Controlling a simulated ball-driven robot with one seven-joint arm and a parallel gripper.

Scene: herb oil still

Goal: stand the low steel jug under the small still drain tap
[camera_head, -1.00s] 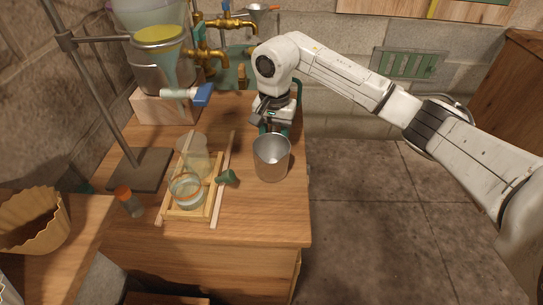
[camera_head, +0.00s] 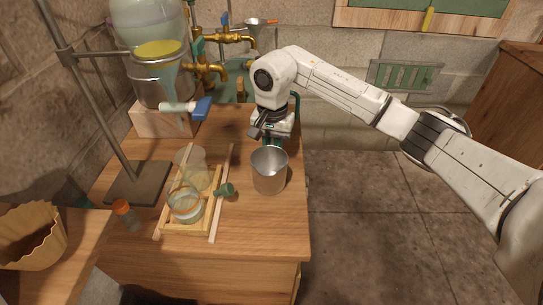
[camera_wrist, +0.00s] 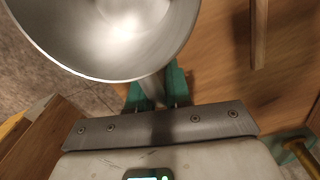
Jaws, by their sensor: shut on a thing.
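The low steel jug (camera_head: 269,172) is upright and open at the top, over the right part of the wooden bench; I cannot tell if its base touches the wood. My gripper (camera_head: 272,143) is shut on its far side, apparently on the handle. In the wrist view, the green fingers of my gripper (camera_wrist: 158,92) close on a narrow metal part below the rim of the jug (camera_wrist: 115,35). A small tap with a blue lever (camera_head: 201,108) and a pale spout is at the foot of the still (camera_head: 160,82), left of and behind the jug. The jug looks empty.
A wooden rack (camera_head: 212,215) with glass vessels stands left of the jug, a green stopper (camera_head: 225,190) beside it. A clamp stand (camera_head: 138,182) and an orange-capped bottle (camera_head: 126,214) are further left. Brass taps (camera_head: 208,70) stand behind. Bench between jug and still looks clear.

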